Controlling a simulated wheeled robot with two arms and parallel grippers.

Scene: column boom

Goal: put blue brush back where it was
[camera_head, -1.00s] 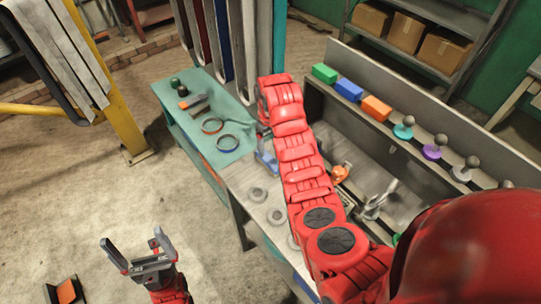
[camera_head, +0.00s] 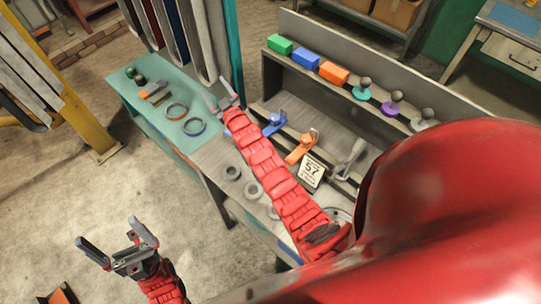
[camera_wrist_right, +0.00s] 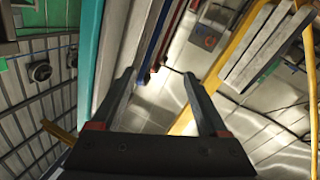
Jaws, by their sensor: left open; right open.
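No blue thing in view is clearly a brush. A blue block (camera_head: 305,59) sits on the shelf top between a green block (camera_head: 280,44) and an orange block (camera_head: 334,72). A blue tool (camera_head: 274,122) with an upright handle stands on the lower ledge, right of my right forearm. My right gripper (camera_head: 222,101) is open, above the far part of the bench near the hanging panels. In the right wrist view its fingers (camera_wrist_right: 158,80) are apart with nothing between them. My left gripper (camera_head: 110,238) is open and empty over the floor at lower left.
An orange tool (camera_head: 301,147), a grey tool (camera_head: 350,158) and a "57" sign (camera_head: 312,170) stand on the bench. Knobbed stamps line the shelf top. A teal mat (camera_head: 150,85) holds rings and a hammer-like tool. A yellow post (camera_head: 75,115) stands left.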

